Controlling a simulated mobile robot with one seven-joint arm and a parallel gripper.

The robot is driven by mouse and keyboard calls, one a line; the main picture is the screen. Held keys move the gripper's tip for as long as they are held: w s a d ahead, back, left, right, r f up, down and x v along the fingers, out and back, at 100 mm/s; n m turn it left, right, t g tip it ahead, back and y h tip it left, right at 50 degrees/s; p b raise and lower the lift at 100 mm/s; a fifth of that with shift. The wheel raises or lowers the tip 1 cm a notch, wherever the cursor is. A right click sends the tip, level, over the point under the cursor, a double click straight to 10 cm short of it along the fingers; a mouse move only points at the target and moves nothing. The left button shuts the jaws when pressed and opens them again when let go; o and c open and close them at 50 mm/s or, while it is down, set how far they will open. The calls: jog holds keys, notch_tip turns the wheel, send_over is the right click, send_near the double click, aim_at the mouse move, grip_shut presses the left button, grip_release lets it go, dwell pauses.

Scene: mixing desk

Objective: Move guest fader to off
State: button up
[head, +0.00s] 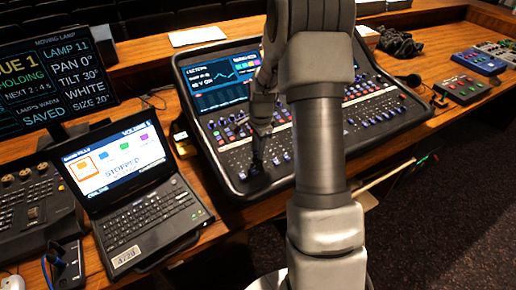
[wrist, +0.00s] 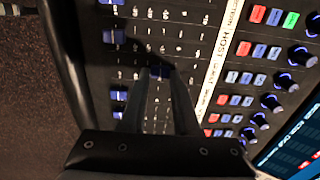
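The mixing desk (head: 372,112) stands in the middle of the head view, its screen at the back and rows of faders at the front. My gripper (head: 257,163) points down at the desk's front left fader area. A white label strip (wrist: 217,55) reads HOST beside the neighbouring strip; I cannot read a guest label.
Other blue caps (wrist: 118,96) lie close to my fingers, with lit buttons and knobs (wrist: 285,82) to the right. A laptop (head: 135,180) stands left of the desk. Small coloured boxes (head: 462,90) and a black cable bundle (head: 398,42) lie to the right.

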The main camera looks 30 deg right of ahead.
grip_shut()
dwell(1.0)
